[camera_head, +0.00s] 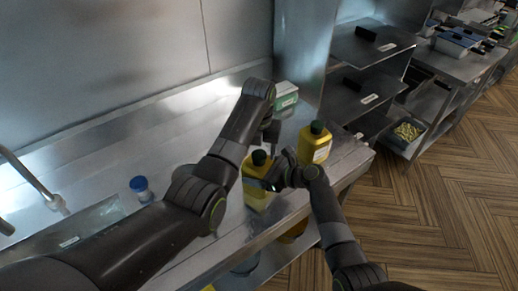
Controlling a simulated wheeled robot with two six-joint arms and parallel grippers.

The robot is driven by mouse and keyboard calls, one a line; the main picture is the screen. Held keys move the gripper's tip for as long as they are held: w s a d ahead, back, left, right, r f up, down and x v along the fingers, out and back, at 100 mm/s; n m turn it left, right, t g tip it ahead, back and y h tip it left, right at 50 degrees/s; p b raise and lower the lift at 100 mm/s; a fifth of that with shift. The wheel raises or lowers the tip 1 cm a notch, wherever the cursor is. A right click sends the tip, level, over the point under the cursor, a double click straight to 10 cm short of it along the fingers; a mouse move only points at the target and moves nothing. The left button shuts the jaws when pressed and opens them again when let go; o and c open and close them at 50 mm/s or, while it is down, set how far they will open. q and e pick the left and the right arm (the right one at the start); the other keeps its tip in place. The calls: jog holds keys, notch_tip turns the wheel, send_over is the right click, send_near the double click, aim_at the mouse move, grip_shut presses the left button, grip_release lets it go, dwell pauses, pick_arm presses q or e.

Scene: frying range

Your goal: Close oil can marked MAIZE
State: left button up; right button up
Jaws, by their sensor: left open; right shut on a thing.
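A yellow oil can (257,198) with a dark green cap (260,158) stands near the front of the steel counter. My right gripper (268,184) is shut on this can at its upper body, from the right. My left gripper (270,136) is open just above and behind the cap, partly hidden by its own arm. A second yellow can (315,146) with a green cap stands to the right near the counter's right end. The lettering on both cans is too small to read, so I cannot tell which is marked MAIZE.
A green and white box (286,96) stands behind the cans. A blue-capped jar (140,187) stands on the counter (180,135) at left, near a tap (38,180). Dark shelves (365,50) rise beyond the counter's right end. The left-back counter is clear.

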pick_arm(q)
jog(key=shift+r, duration=2.25)
jog(key=shift+n, duration=0.3)
jog(key=shift+c, duration=0.4)
